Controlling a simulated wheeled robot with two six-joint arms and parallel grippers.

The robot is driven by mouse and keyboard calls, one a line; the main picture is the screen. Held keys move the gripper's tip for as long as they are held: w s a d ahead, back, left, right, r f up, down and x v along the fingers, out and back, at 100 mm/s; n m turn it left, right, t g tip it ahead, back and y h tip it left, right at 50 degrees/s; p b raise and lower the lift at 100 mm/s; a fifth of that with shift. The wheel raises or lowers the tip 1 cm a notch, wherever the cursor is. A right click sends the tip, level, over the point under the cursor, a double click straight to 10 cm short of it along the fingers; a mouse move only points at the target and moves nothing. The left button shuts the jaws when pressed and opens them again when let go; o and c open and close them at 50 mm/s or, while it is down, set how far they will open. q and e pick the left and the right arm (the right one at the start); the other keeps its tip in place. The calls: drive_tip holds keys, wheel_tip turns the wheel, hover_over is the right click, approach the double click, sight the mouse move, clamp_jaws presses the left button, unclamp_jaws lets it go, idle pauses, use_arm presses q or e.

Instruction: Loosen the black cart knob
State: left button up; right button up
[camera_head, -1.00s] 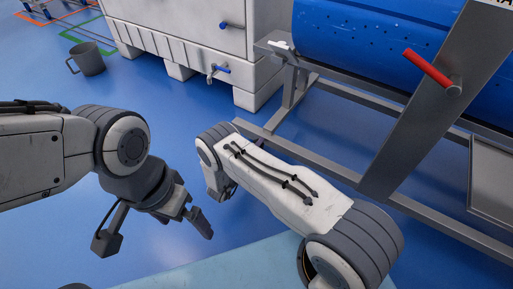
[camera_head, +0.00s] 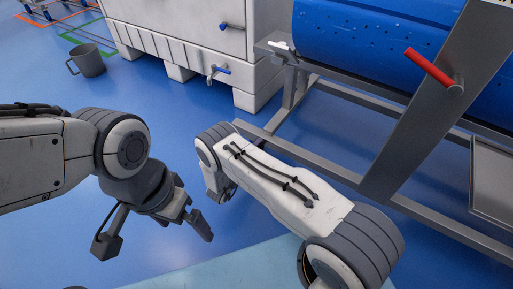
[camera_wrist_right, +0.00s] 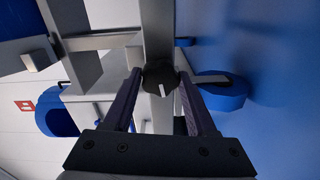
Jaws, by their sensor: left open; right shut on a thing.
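The black cart knob (camera_wrist_right: 159,76) shows in the right wrist view, with a pale mark on its face, in front of a grey post. My right gripper (camera_wrist_right: 160,88) has its two dark fingers on either side of the knob and is shut on it. In the head view the knob is hidden, and my right gripper is mostly hidden behind my own right arm. My left gripper (camera_head: 188,224) is open and empty, over the blue floor at the lower left.
A blue perforated drum (camera_head: 375,50) lies on a grey metal frame (camera_head: 330,165) with a red handle (camera_head: 428,67). A grey bucket (camera_head: 87,60) stands on the floor. Open floor lies around my left gripper.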

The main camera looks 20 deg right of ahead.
drive_tip(key=o, duration=1.4)
drive_tip(key=p+v, duration=0.4)
drive_tip(key=v, duration=0.6)
drive_tip(key=shift+s+a, duration=0.2)
